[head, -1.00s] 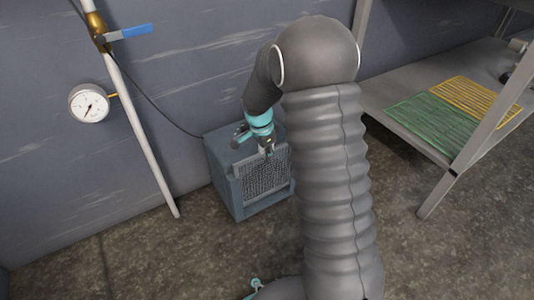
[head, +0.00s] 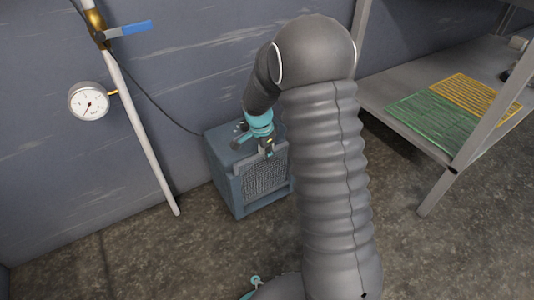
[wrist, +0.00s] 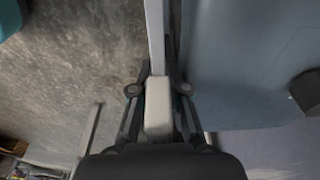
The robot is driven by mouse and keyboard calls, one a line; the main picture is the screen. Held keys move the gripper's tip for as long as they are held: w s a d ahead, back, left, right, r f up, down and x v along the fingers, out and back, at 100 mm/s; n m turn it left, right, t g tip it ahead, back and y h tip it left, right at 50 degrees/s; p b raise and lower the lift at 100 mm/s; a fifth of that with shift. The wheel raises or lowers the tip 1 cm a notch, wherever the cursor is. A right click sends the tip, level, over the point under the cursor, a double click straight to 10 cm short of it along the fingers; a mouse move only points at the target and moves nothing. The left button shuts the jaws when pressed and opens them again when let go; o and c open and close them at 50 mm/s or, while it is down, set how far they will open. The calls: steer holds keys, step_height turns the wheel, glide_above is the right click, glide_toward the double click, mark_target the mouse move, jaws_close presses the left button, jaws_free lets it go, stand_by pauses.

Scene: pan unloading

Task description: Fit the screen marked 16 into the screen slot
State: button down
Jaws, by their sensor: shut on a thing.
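A grey mesh screen (head: 265,178) stands nearly upright at the front of a blue-grey box (head: 235,197) on the floor. My gripper (head: 268,152) is shut on the screen's top edge. In the wrist view my gripper (wrist: 158,88) is shut on a pale block (wrist: 158,110), with the screen's thin edge (wrist: 155,35) running ahead of it. The box (wrist: 245,60) lies close along the right side there. The screen's mark cannot be read. The slot is hidden behind the screen, and I cannot tell how far the screen is seated.
A metal shelf (head: 375,97) at the right holds a green grid screen (head: 430,120) and a yellow grid screen (head: 475,98). A white pipe (head: 143,135) with a gauge (head: 88,101) and blue-handled valve (head: 128,29) stands left of the box. The floor in front is clear.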

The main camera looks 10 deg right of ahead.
steer(key=shift+f, duration=0.4)
steer(key=shift+w+r, duration=0.25)
stand_by(1.9)
steer(key=c, duration=1.1)
jaws_free()
steer(key=r, duration=0.4)
steer(key=a+r, duration=0.1)
steer(key=r, duration=0.2)
steer(key=s+r, duration=0.1)
steer(key=r, duration=0.3)
steer(key=shift+a+r, duration=0.35)
